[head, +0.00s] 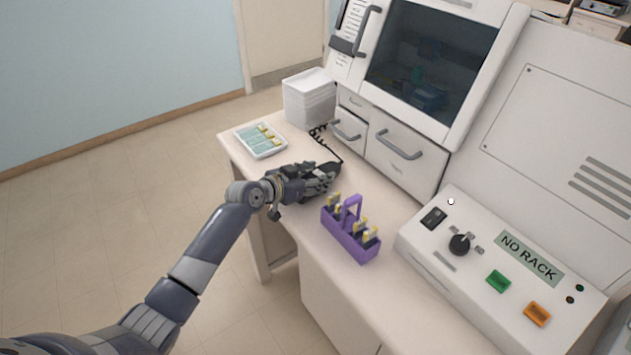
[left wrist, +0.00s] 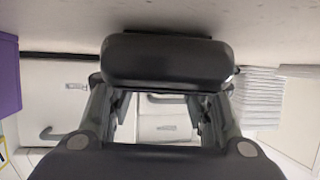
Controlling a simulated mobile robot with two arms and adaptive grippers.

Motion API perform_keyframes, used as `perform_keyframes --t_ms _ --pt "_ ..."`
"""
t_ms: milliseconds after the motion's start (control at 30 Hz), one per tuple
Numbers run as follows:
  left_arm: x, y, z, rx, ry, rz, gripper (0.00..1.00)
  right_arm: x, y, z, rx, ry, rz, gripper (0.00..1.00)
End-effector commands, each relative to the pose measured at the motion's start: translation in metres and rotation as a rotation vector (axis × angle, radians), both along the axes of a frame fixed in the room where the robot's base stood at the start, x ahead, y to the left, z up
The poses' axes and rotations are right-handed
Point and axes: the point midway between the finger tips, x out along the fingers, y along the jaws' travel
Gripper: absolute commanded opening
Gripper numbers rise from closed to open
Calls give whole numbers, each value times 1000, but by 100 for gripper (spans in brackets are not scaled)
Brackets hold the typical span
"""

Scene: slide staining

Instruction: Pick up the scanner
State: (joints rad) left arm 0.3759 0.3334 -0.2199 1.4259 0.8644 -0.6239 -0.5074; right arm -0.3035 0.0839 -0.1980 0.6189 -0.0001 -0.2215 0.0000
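The scanner is a dark handheld device with a coiled black cord (head: 320,133) running to it along the counter. In the head view my left gripper (head: 322,178) is at the scanner and hides most of it. In the left wrist view a dark rounded block, seemingly the scanner (left wrist: 165,62), lies across the front of my left gripper (left wrist: 160,100). The gripper's two fingers are spread wide, with a clear gap between them. I cannot tell whether the fingertips touch the scanner. My right gripper is in neither view.
A purple slide rack (head: 350,238) stands close to the left gripper on the counter. The control panel (head: 425,245) and white machine (head: 352,75) border the counter.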

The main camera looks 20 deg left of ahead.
Motion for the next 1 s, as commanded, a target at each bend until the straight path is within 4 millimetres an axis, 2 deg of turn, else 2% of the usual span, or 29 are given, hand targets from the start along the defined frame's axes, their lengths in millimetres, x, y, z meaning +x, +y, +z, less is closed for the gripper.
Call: perform_keyframes --t_ms 467,567,700,767,1000 --pt "0 0 5 1 -3 0 17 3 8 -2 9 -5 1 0" --pt "1 1 14 1 -5 0 17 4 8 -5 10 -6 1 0" --pt "1 0 39 3 -10 -1 17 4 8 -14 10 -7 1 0" --pt "-14 3 33 4 0 -2 17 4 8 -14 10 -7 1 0" --pt "-66 9 38 3 0 -1 17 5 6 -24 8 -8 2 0"
